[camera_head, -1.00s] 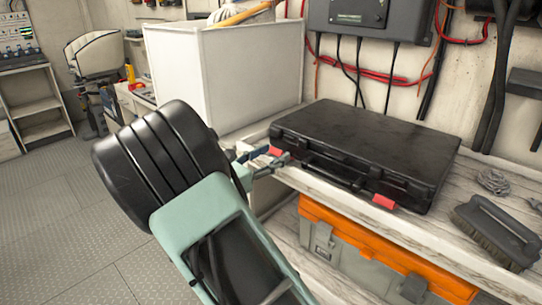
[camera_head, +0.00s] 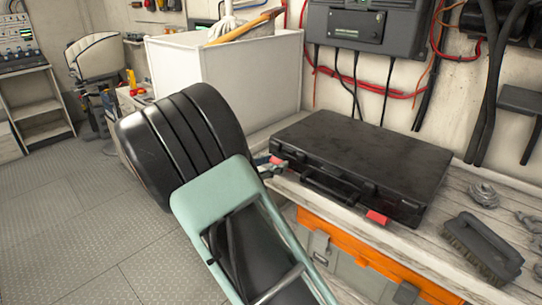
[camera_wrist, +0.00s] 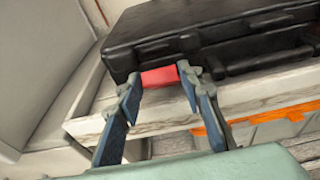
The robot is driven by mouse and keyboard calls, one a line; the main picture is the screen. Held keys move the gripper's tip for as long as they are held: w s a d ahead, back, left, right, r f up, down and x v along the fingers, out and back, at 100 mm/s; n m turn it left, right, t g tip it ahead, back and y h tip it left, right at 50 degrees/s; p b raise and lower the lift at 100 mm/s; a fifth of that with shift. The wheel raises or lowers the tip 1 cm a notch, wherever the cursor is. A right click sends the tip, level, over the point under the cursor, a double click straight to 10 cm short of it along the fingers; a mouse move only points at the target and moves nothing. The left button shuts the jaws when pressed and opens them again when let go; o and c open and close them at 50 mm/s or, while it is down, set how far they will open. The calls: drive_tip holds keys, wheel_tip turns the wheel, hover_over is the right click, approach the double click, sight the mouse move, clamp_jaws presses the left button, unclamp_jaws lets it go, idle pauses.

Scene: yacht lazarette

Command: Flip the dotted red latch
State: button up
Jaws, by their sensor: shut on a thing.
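A black case (camera_head: 360,150) lies flat on a shelf, with two red latches on its front side. The left red latch (camera_head: 276,160) is at my gripper (camera_head: 270,168). In the wrist view, this red latch (camera_wrist: 160,78) sits between the two fingertips of my gripper (camera_wrist: 161,76), which are shut on it at the front edge of the case (camera_wrist: 185,30). The right red latch (camera_head: 377,217) is free, near the case's front right corner. I see no dots on either latch at this size. My arm partly hides the shelf's left end.
The case rests on a worn white wooden shelf (camera_head: 415,235). A black brush (camera_head: 483,247) and grey rope (camera_head: 483,194) lie to the right. An orange and grey toolbox (camera_head: 350,258) is below. A white box (camera_head: 225,75) stands behind my arm. Cables hang behind the case.

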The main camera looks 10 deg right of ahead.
sight(277, 160)
drive_tip(key=r+g+y+p, duration=0.1)
drive_tip(key=p, duration=0.2)
drive_tip(key=d+r+y+p, duration=0.1)
drive_tip(key=p, duration=0.2)
drive_tip(key=w+r+g+y+p, duration=0.1)
drive_tip(key=p, duration=0.3)
drive_tip(key=shift+d+g, duration=0.3)
drive_tip(key=p, duration=0.1)
drive_tip(key=y+p, duration=0.1)
drive_tip(key=p, duration=0.1)
drive_tip(key=shift+w+d+r+g, duration=0.2)
drive_tip(key=shift+w+d+g, duration=0.1)
drive_tip(key=shift+g, duration=0.1)
drive_tip(key=y+p, duration=0.1)
drive_tip(key=p, duration=0.1)
drive_tip(key=shift+w+d+g+p, duration=0.15)
drive_tip(key=shift+g+p, duration=0.15)
drive_tip(key=shift+p, duration=0.1)
drive_tip(key=shift+f, duration=0.15)
drive_tip(key=o, duration=1.2)
drive_tip(key=shift+c, duration=0.2)
drive_tip(key=v, duration=1.2)
drive_tip(key=shift+d, duration=0.15)
